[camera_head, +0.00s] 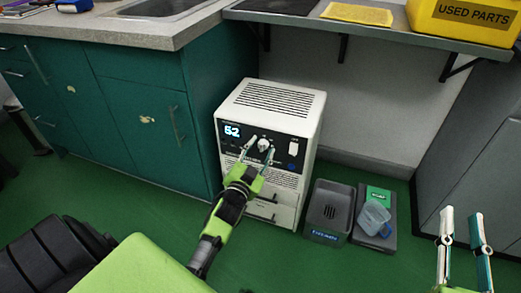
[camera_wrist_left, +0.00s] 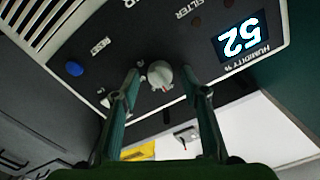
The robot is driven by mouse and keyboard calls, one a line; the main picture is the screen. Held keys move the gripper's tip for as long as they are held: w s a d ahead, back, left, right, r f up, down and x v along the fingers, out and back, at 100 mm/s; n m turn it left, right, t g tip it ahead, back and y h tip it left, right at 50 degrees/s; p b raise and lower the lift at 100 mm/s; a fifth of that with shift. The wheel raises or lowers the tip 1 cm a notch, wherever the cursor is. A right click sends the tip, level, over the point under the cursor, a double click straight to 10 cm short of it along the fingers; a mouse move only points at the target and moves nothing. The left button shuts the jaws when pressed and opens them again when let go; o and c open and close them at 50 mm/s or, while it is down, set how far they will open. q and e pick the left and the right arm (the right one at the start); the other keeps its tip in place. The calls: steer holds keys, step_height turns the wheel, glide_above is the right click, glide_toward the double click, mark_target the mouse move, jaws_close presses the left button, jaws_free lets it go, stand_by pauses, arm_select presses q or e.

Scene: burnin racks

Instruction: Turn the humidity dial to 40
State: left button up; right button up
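The white dehumidifier (camera_head: 270,97) stands on the floor beside the green cabinets, its black panel facing me. Its lit display (camera_head: 232,131) reads 52; in the left wrist view the display (camera_wrist_left: 241,38) shows upside down. The round humidity dial (camera_head: 264,144) sits right of the display; the dial (camera_wrist_left: 160,74) also shows in the wrist view. My left gripper (camera_head: 257,153) is open at the panel, with fingers (camera_wrist_left: 161,82) on either side of the dial; I cannot tell whether they touch it. My right gripper (camera_head: 462,216) is open and empty at the lower right.
A grey tray (camera_head: 314,228) and another tray (camera_head: 391,240) holding a clear container (camera_head: 374,218) lie on the floor right of the dehumidifier. A shelf (camera_head: 380,36) with a yellow used-parts bin (camera_head: 464,28) overhangs behind. Green floor is free in front.

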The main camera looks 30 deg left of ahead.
arm_select(q)
steer(key=v, duration=1.2)
